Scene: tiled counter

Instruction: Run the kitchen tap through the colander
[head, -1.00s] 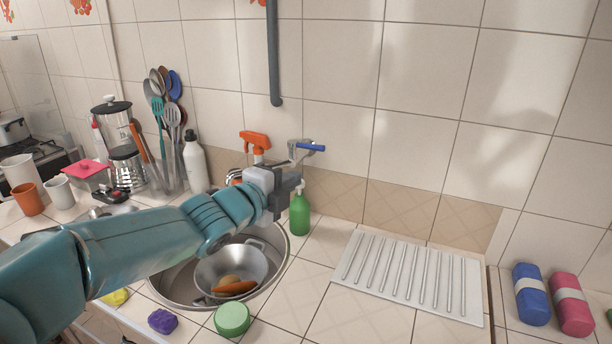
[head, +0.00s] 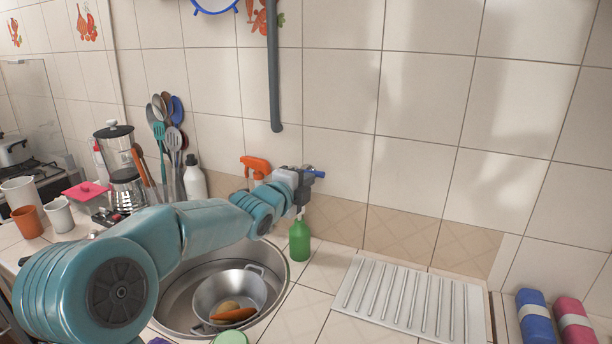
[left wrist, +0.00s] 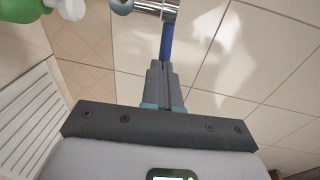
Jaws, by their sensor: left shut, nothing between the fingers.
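The tap's blue lever (head: 316,173) sticks out to the right behind my left gripper (head: 305,186). In the left wrist view the lever (left wrist: 166,42) runs from the chrome tap body (left wrist: 157,8) down to my shut, empty fingertips (left wrist: 160,66); I cannot tell whether they touch. My left arm hides most of the tap, and no spout or water shows. The metal colander (head: 214,290) sits upright in the round sink (head: 178,300), holding a carrot (head: 234,315) and a round tan item (head: 229,305). My right gripper is out of view.
A green bottle (head: 300,241) stands just below my left gripper, and an orange-topped spray bottle (head: 256,165) is behind the arm. A white ribbed drainboard (head: 410,294) lies right of the sink. Utensils and a blender (head: 119,165) stand at left.

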